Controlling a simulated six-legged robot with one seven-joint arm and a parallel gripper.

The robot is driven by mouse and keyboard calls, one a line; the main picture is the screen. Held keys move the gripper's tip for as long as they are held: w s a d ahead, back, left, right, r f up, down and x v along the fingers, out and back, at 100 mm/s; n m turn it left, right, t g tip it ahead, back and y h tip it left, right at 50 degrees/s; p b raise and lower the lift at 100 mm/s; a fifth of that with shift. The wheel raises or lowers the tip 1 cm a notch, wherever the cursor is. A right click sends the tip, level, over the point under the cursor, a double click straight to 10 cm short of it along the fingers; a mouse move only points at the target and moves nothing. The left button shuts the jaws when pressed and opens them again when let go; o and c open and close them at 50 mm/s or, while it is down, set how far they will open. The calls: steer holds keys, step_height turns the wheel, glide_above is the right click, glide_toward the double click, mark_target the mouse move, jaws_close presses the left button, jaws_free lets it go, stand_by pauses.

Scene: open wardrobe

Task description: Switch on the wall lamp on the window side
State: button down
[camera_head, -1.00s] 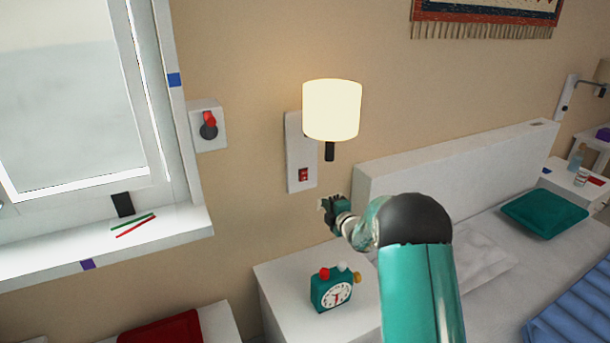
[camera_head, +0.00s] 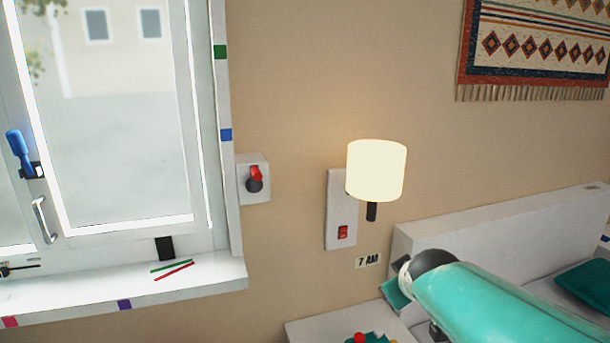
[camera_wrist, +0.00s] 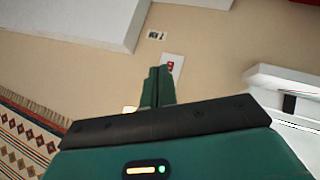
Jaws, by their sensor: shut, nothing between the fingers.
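The wall lamp (camera_head: 376,170) beside the window has a glowing cream shade and is lit. Its white wall plate (camera_head: 335,207) carries a red rocker switch (camera_head: 342,232) low down. In the wrist view the switch (camera_wrist: 170,66) shows just beyond the fingertips, on the plate (camera_wrist: 177,71). My gripper (camera_wrist: 158,72) is shut and empty, its green fingers pointing toward the plate. I cannot tell whether the tips touch it. In the head view my arm comes in from the lower right, and the fingers cannot be made out there.
A "7 AM" label (camera_head: 368,261) is on the wall below the plate. The window sill (camera_head: 190,285) is at left, the headboard (camera_head: 450,232) at right.

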steer(key=s+a+f+m+g, duration=0.1)
steer(key=s+a+m+g, duration=0.1)
steer(key=s, duration=0.8)
steer(key=s+a+f+m+g+y, duration=0.1)
steer(key=s+a+f+m+g, duration=0.1)
steer(key=s, duration=0.9)
steer(key=shift+s+m, duration=0.15)
steer(key=shift+m, duration=0.55)
